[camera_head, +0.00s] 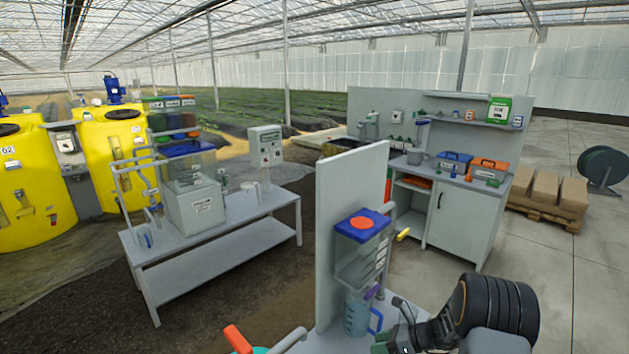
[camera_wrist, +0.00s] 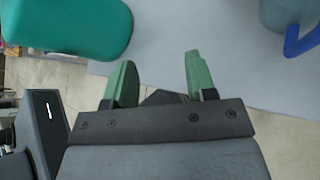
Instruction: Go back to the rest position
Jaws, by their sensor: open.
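My gripper (camera_wrist: 158,82) is open in the wrist view, with two green fingertips apart and nothing between them. It is over the front edge of a grey bench top (camera_wrist: 185,28). In the head view my black arm comes in at the lower right, and my gripper (camera_head: 388,343) is close to a blue measuring jug (camera_head: 356,318) on the near bench. The jug's blue handle (camera_wrist: 301,42) shows at the upper right of the wrist view. A teal object (camera_wrist: 75,25) is at the upper left there, apart from the fingers.
A grey panel (camera_head: 343,200) stands upright on the near bench, with a clear blue-lidded container (camera_head: 362,255) in front. An orange handle (camera_head: 237,339) sits at the front edge. A steel table (camera_head: 215,235) stands left, a cabinet (camera_head: 462,222) behind. Concrete floor (camera_head: 560,270) is free on the right.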

